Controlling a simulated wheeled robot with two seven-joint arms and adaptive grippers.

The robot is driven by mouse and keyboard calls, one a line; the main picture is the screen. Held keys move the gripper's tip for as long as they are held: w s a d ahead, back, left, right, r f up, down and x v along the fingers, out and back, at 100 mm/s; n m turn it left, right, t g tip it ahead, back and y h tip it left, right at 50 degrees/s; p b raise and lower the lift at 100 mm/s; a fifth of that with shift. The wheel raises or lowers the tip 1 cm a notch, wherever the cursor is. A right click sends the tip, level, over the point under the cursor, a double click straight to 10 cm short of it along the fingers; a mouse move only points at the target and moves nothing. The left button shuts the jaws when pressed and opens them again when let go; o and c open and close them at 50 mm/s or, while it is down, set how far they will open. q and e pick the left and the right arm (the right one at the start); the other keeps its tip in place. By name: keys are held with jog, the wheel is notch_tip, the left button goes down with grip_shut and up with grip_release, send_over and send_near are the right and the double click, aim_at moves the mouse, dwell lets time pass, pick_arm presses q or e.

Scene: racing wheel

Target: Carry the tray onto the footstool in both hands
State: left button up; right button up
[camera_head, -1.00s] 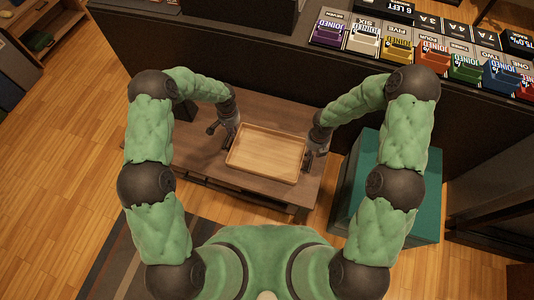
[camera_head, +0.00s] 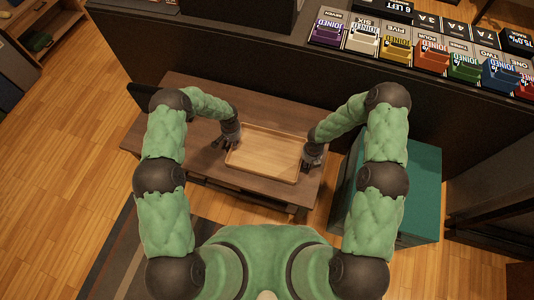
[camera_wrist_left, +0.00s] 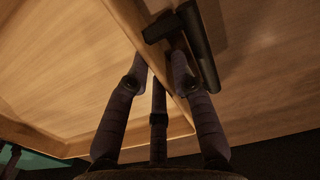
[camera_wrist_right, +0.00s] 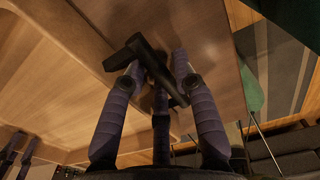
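The light wooden tray (camera_head: 265,152) lies flat on the brown coffee table (camera_head: 190,160). The footstool (camera_head: 420,190) is a teal block to the right. My left gripper (camera_head: 226,142) is at the tray's left end. In the left wrist view its fingers (camera_wrist_left: 160,65) are apart, one on each side of the tray rim (camera_wrist_left: 148,50), beside a black handle (camera_wrist_left: 200,45). My right gripper (camera_head: 312,158) is at the tray's right end. In the right wrist view its fingers (camera_wrist_right: 158,65) are spread on either side of a black handle (camera_wrist_right: 150,60). Fingertip contact is unclear.
A dark counter (camera_head: 240,65) with rows of coloured boxes (camera_head: 430,57) stands behind the table. A dark piece of furniture (camera_head: 490,210) stands right of the footstool. A striped rug (camera_head: 120,265) lies in front. The tray looks empty.

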pick_arm(q)
jog(key=shift+f, duration=0.1)
grip_shut()
pick_arm(e)
grip_shut()
pick_arm(q)
jog(key=shift+r, duration=0.2)
pick_arm(e)
jog(key=shift+r, duration=0.1)
